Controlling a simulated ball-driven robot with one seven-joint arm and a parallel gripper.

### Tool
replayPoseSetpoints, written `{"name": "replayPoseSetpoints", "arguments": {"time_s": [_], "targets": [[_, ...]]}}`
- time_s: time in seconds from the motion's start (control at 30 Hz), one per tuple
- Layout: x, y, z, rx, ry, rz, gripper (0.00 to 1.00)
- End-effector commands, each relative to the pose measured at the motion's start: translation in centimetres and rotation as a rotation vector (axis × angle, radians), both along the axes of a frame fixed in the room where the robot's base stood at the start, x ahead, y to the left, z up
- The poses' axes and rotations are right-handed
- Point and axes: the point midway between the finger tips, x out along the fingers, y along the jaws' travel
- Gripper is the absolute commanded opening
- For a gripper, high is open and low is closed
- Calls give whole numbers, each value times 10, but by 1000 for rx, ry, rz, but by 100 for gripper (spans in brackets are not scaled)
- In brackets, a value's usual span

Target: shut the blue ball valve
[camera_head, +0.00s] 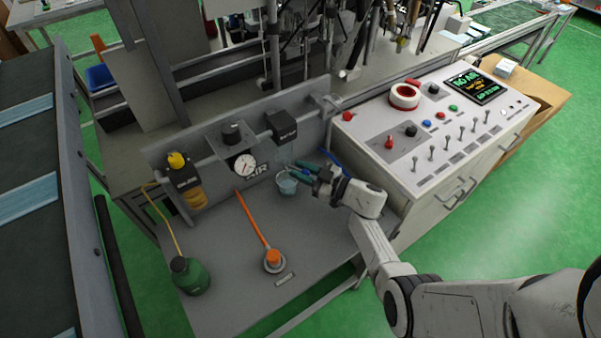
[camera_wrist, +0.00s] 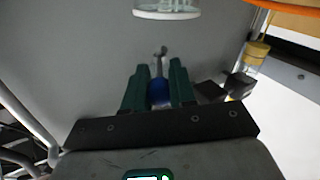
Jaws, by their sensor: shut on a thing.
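The blue valve part (camera_wrist: 159,92) shows between my gripper's two green fingers (camera_wrist: 159,75) in the wrist view. My gripper is shut on it. A small metal piece (camera_wrist: 161,52) sticks out just beyond the fingertips. In the head view my gripper (camera_head: 293,170) is low in front of the grey AIR panel, beside a pale blue clear bowl (camera_head: 287,184). The blue valve part is hidden by the fingers in that view, so its handle angle cannot be told.
The bowl's rim (camera_wrist: 166,13) shows ahead of the fingers in the wrist view. A gauge (camera_head: 244,165), an orange-handled piece (camera_head: 254,224) and a green oil can (camera_head: 190,275) are to the left. A white control box (camera_head: 440,130) stands to the right.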

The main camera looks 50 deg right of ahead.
Motion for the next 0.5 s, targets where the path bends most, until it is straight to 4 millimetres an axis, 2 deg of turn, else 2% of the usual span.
{"name": "replayPoseSetpoints", "arguments": {"time_s": [0.5], "targets": [[1,-3,0,-1,0,36,0]]}}
